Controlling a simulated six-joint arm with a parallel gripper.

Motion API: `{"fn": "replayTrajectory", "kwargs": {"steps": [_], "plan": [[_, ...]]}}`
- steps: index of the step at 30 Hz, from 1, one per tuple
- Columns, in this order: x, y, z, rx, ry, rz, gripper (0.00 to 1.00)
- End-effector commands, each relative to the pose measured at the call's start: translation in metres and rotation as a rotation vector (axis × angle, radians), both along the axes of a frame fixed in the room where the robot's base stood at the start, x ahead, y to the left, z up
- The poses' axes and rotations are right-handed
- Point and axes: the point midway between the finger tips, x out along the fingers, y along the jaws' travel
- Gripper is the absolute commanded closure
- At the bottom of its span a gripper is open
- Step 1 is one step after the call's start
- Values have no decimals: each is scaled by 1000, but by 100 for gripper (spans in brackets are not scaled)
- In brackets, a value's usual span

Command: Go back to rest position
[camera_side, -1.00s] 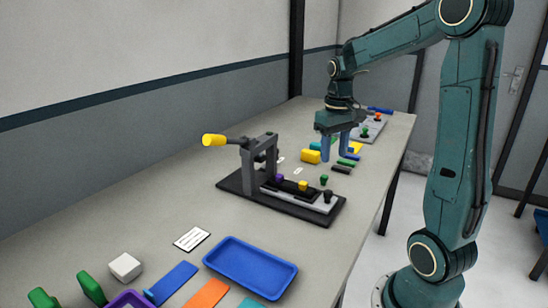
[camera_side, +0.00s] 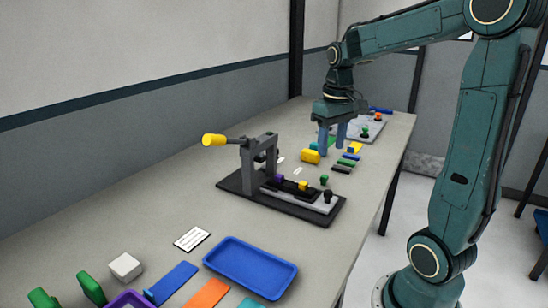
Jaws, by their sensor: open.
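My gripper (camera_side: 332,143) has two blue fingers pointing down above the far part of the grey table (camera_side: 180,190). The fingers are apart with nothing visible between them.
A toggle press with a yellow handle (camera_side: 214,140) stands on a black base (camera_side: 230,183) mid-table. A blue tray (camera_side: 250,268), a white cube (camera_side: 125,266) and coloured strips lie nearer. A grey plate with knobs (camera_side: 372,128) lies beyond my gripper. Left of the press is clear.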

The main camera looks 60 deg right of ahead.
Motion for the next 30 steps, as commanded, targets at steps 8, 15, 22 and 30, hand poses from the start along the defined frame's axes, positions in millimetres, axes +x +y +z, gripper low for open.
{"fn": "replayTrajectory", "kwargs": {"steps": [8,15,22,30], "plan": [[-15,66,18,-54,-116,119,55],[-40,116,24,-82,-228,222,55],[-69,153,21,-87,-338,318,55],[-91,175,14,-78,-422,386,55]]}}
